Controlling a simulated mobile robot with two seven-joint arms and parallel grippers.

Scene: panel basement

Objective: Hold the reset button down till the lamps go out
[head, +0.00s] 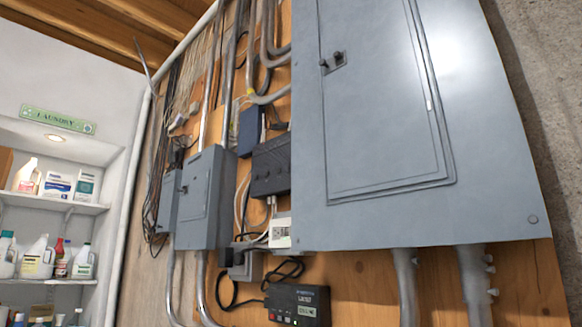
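No gripper of mine shows in the head view. A small black box (298,304) with pale lettering and a small pale display is at the bottom centre, on the wooden board. A few small dots, one of them green and lit and some reddish, show along its lower front edge. A larger black ribbed box (271,166) is above it, left of the big grey panel; no lit lamps can be made out on it. I cannot tell which part is the reset button; it is too small or hidden.
A large grey electrical panel (385,110), door shut, fills the right. A smaller grey box (207,197), a blue box (250,131), a white box with a printed code (281,231), pipes and loose cables crowd the wooden board. Laundry shelves (50,205) with bottles stand at left.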

